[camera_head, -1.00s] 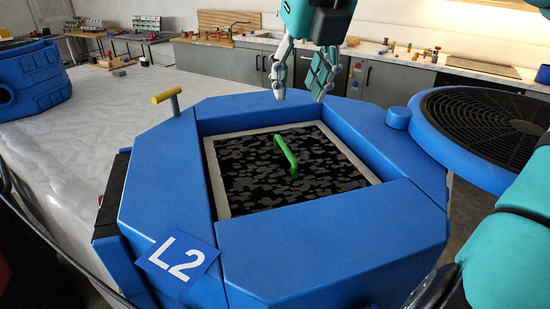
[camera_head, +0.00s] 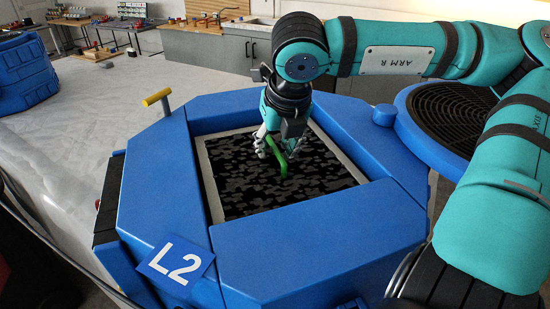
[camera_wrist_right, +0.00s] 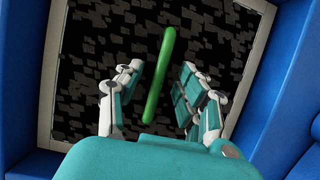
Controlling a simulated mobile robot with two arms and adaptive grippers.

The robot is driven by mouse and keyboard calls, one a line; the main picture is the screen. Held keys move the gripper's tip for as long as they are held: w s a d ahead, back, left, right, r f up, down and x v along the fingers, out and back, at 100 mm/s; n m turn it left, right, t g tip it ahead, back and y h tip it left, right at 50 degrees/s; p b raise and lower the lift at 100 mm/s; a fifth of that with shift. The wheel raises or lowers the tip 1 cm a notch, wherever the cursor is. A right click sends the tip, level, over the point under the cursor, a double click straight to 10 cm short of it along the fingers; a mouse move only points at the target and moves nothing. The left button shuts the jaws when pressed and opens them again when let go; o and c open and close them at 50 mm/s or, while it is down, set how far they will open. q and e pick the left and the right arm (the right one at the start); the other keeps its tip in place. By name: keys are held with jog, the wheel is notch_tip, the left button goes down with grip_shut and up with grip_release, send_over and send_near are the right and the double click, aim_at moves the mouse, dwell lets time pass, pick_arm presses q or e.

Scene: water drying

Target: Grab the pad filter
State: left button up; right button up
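The pad filter (camera_head: 243,193) is a black and grey speckled square with a pale frame, lying in the recess of the blue L2 housing (camera_head: 310,245). A green handle (camera_head: 281,163) stands up from its middle. My right gripper (camera_head: 274,150) is down over the pad at the far part of the handle. In the right wrist view the fingers (camera_wrist_right: 156,95) are apart, with the green handle (camera_wrist_right: 158,75) between them and a gap on each side. My left gripper is in neither view.
A round blue lid with a black grille (camera_head: 445,108) is at the right of the housing. A yellow-ended lever (camera_head: 158,97) rises at its back left. Raised blue walls surround the recess.

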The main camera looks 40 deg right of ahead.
jog(key=shift+a, duration=0.1)
jog(key=shift+c, duration=0.4)
grip_shut()
jog(key=shift+r, duration=0.1)
